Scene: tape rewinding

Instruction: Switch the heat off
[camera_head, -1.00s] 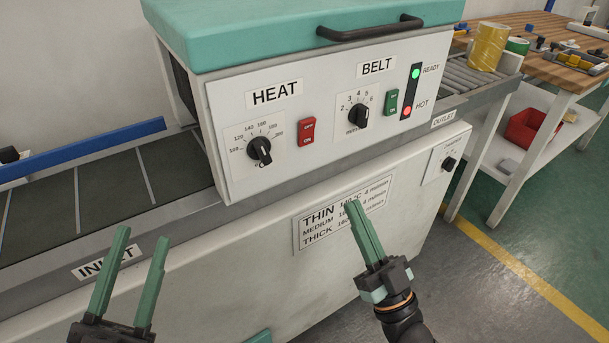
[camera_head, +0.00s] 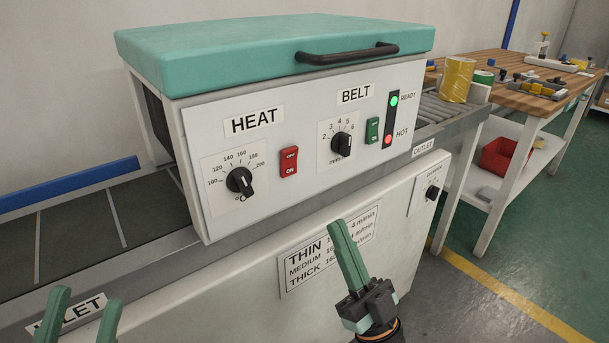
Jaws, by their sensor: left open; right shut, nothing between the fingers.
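The red heat switch (camera_head: 289,162), marked OFF above and ON below, is on the white front panel under the HEAT label (camera_head: 254,121). I cannot tell which way its rocker is tipped. The black heat dial (camera_head: 240,181) is left of it. My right gripper (camera_head: 338,226) is shut and empty, in front of the THIN/MEDIUM/THICK chart, below and right of the red switch and apart from it. My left gripper (camera_head: 84,310) is open and empty at the lower left, in front of the INLET label (camera_head: 66,314); only its green fingers show.
The BELT dial (camera_head: 342,143) and green belt switch (camera_head: 372,130) are right of the red switch. Green READY and red HOT lights (camera_head: 388,141) glow. The teal lid (camera_head: 240,55) has a black handle (camera_head: 347,53). A wooden bench (camera_head: 520,97) stands at the right.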

